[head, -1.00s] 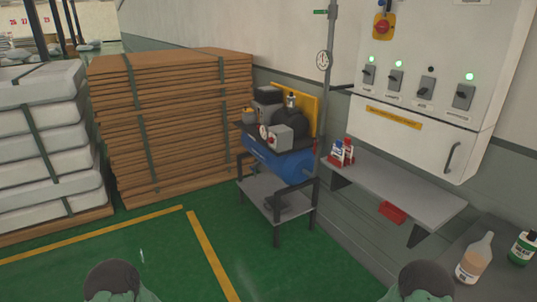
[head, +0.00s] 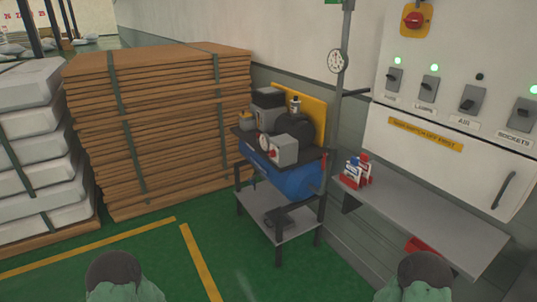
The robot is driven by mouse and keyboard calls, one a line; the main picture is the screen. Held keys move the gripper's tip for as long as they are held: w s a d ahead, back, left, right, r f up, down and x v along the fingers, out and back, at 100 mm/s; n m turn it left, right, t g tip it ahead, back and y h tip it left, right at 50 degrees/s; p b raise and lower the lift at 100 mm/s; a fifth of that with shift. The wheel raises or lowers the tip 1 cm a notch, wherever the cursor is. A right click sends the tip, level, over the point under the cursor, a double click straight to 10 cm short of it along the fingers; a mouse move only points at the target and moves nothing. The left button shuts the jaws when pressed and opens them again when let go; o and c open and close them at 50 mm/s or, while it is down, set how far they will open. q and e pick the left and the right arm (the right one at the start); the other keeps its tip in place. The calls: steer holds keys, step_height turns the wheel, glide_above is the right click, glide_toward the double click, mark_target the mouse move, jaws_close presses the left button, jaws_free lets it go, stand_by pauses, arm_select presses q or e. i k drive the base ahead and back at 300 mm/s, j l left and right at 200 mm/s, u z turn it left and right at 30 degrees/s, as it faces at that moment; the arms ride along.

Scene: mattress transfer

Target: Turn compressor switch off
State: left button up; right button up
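The compressor has a blue tank (head: 292,180) with a dark motor on top and stands on a grey metal stand (head: 278,221). A light grey switch box (head: 291,150) with a small red part on its face sits at the tank's front; its setting is too small to tell. A wall panel (head: 463,90) at right carries several lever switches. The switch labelled AIR (head: 472,99) has a dark lamp (head: 479,76) above it. The lamps above the other switches glow green. Neither gripper is in view; only rounded parts of my own arms show at the bottom.
A grey bench (head: 420,212) runs along the wall right of the compressor, with red and white bottles (head: 357,170) on it. A pole with a gauge (head: 338,61) rises behind. Strapped board stacks (head: 165,130) stand left. Green floor (head: 110,262) in front is clear.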

mark_target(272, 153)
steer(key=i+j, duration=0.2)
steer(key=i+j+z, duration=0.15)
steer(key=j, duration=0.25)
steer(key=i+j, duration=0.3)
steer(key=i+j+z, duration=0.15)
steer(key=j, duration=0.25)
steer(key=i+j, duration=0.2)
steer(key=j, duration=0.15)
steer(key=i+j+z, duration=0.15)
steer(key=j, duration=0.2)
steer(key=i, duration=0.05)
